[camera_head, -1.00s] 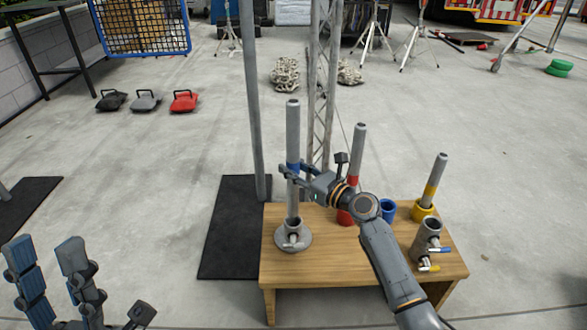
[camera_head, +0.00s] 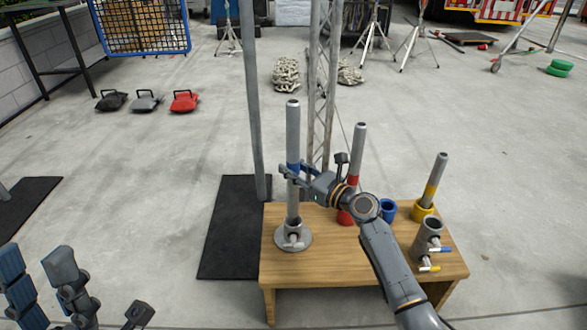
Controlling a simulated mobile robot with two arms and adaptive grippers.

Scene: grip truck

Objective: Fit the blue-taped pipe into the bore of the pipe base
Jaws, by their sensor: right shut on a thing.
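The blue-taped pipe (camera_head: 293,130) is grey and stands upright at the left end of the wooden table. My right gripper (camera_head: 289,170) is shut on it around the blue band. The pipe base (camera_head: 305,240) is a grey round flange with a short collar and a small side handle. The pipe's lower end meets the top of the collar and looks lined up with it. I cannot tell how deep it sits in the bore. My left gripper (camera_head: 34,256) is at the bottom left, partly cut off, with its fingers apart and empty, far from the table.
On the wooden table (camera_head: 330,262) stand a red-banded pipe (camera_head: 358,150), an empty blue holder (camera_head: 388,208), a yellow-banded pipe (camera_head: 436,178) in a yellow holder, and a grey holder (camera_head: 427,236). A thin post (camera_head: 255,110) rises behind from a black mat (camera_head: 228,235).

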